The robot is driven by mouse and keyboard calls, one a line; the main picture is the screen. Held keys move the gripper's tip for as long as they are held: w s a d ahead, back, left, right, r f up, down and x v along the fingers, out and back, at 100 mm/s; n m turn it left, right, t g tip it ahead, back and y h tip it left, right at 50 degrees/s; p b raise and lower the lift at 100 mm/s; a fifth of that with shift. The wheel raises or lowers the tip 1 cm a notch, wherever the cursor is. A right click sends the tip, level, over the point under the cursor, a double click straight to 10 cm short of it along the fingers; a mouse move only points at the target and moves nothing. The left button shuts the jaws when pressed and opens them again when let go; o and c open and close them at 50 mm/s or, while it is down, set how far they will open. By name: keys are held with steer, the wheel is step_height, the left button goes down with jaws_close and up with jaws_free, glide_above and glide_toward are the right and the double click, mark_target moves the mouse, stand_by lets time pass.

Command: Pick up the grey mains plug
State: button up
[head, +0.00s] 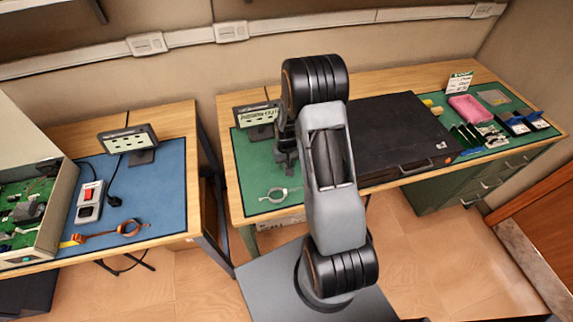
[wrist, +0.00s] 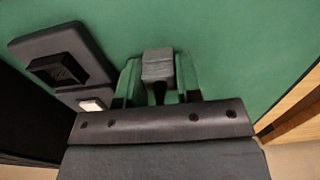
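The grey mains plug (wrist: 158,66) shows in the wrist view as a small grey block over the green mat, with a short dark part below it. My gripper (wrist: 160,76) has one finger on each side of the plug. I cannot tell whether the fingers touch it. In the head view my gripper (head: 286,158) is low over the green mat on the right-hand bench, partly hidden by my arm. The plug cannot be made out there.
A grey unit with a black socket (wrist: 57,70) and white switch lies left of the plug. A pale ring (head: 280,194) lies on the green mat (head: 246,180). A sign stand (head: 258,118) is behind my gripper, and a large black case (head: 400,135) is to the right.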

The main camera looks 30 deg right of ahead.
steer(key=shift+c, duration=0.8)
steer(key=shift+r, duration=0.15)
